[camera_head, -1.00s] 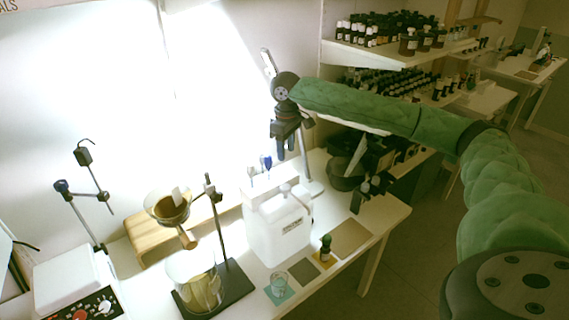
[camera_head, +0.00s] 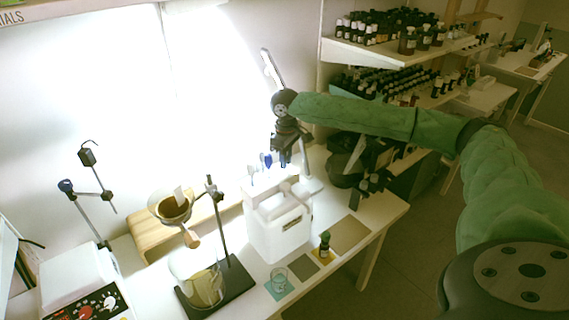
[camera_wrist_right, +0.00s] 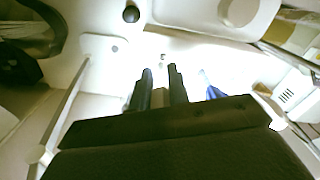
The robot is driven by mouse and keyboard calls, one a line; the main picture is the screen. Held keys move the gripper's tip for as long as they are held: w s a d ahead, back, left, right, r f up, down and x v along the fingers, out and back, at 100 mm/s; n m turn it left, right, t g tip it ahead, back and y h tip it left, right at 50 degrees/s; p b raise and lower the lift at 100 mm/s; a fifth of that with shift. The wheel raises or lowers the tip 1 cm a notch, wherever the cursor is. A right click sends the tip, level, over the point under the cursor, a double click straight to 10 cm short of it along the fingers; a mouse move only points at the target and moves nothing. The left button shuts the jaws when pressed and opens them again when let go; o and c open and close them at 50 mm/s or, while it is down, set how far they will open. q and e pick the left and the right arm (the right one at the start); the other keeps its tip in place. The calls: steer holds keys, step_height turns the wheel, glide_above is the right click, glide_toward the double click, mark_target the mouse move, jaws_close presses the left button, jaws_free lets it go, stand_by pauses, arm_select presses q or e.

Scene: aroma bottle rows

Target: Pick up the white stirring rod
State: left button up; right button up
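I cannot pick out the white stirring rod with certainty in either view. Slim upright items with blue parts (camera_head: 267,160) stand at the back of the table, just left of my right gripper (camera_head: 286,158). That gripper points down above and behind the white jug. In the right wrist view, its two dark fingers (camera_wrist_right: 161,90) are apart, with a small beige patch showing between them; I see nothing clearly held. A blue item (camera_wrist_right: 213,92) shows right of the fingers there. My left gripper is not in view.
The white jug (camera_head: 280,228) stands in front of the gripper. A glass beaker (camera_head: 201,283), funnel stand (camera_head: 222,225) and wooden stand (camera_head: 150,233) are to the left. A small dark bottle (camera_head: 325,244) and small glass (camera_head: 279,278) stand on coloured mats. Bottle shelves (camera_head: 398,58) are behind the arm.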

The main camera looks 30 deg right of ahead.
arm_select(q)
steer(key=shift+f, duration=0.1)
arm_select(e)
steer(key=shift+r, duration=0.1)
steer(key=shift+r, duration=0.2)
step_height(320, 180, up, 8)
steer(key=b, duration=0.3)
steer(key=shift+r, duration=0.25)
steer(key=shift+r+b, duration=0.3)
steer(key=shift+r, duration=0.2)
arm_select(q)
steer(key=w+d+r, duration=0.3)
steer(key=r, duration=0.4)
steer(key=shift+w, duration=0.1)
arm_select(e)
steer(key=shift+a, duration=0.1)
